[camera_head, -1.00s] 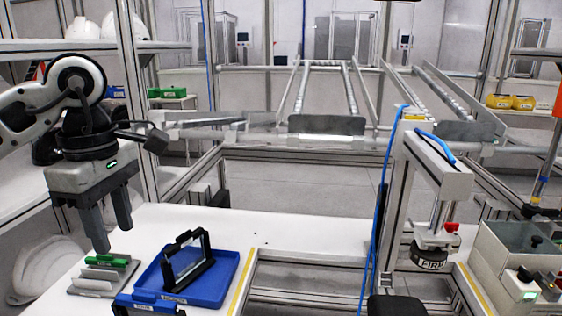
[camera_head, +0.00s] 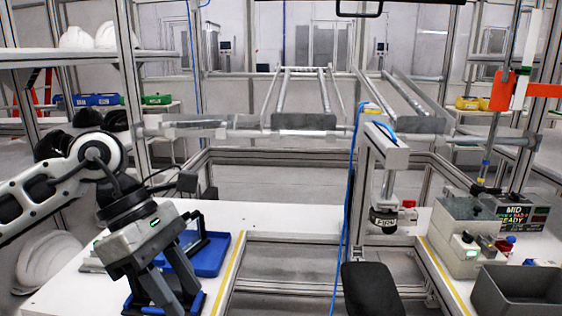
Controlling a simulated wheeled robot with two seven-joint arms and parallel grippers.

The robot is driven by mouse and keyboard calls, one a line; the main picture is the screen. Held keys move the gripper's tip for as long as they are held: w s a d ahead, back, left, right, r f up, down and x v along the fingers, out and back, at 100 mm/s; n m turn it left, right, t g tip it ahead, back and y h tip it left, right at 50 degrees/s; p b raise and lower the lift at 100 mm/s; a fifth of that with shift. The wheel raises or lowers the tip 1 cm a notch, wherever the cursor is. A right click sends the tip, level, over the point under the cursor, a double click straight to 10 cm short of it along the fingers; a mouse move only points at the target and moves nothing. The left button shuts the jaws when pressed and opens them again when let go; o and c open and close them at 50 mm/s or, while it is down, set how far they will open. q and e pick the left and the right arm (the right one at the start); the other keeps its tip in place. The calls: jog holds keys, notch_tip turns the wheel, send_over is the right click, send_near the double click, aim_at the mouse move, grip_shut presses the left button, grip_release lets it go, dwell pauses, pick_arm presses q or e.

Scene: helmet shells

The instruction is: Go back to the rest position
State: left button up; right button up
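My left gripper (camera_head: 172,296) comes in from the left and points down and to the right over the left table. Its two fingers are spread with a gap between them, and I see nothing held. It partly covers a blue tray (camera_head: 213,262) with a black-framed piece (camera_head: 193,238) in it. A second blue item (camera_head: 140,306) shows around the fingertips; I cannot tell whether they touch it. My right gripper is out of view.
White helmet shells (camera_head: 77,37) sit on the left shelf, and a larger white shell (camera_head: 48,262) is low at left. A press stand (camera_head: 385,150) is right of centre. A grey bin (camera_head: 515,292) and control box (camera_head: 463,228) are at right. Roller rails (camera_head: 322,95) run behind.

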pick_arm(q)
jog(key=s+d+r+n+h, duration=0.1)
jog(key=s+d+n+h, duration=0.1)
jog(key=d+n+h, duration=0.4)
jog(key=s+d+r+n+h, duration=0.15)
jog(key=d+n+h, duration=0.25)
jog(key=d+h, duration=0.5)
jog(key=w+a+f+n+t+y, duration=0.2)
jog(key=w+a+f+n+t, duration=0.1)
jog(key=n+t, duration=0.7)
jog(key=w+a+f+n+t+y, duration=0.1)
jog(key=w+a+f+n+t, duration=0.2)
jog(key=n+t, duration=0.7)
jog(key=a+f+n+y, duration=0.5)
jog(key=f+n+y, duration=0.5)
jog(key=f+n, duration=0.3)
jog(key=s+a+f+n+g+y, duration=0.2)
jog(key=s+f+n+g, duration=0.1)
jog(key=s+f, duration=0.3)
jog(key=s+a+f+n+g+y, duration=0.2)
jog(key=s+f+n, duration=0.4)
jog(key=f, duration=0.3)
jog(key=shift+s+a+g+y, duration=0.25)
jog(key=shift+a+g, duration=0.25)
jog(key=shift+g, duration=0.6)
jog(key=shift+f, duration=0.1)
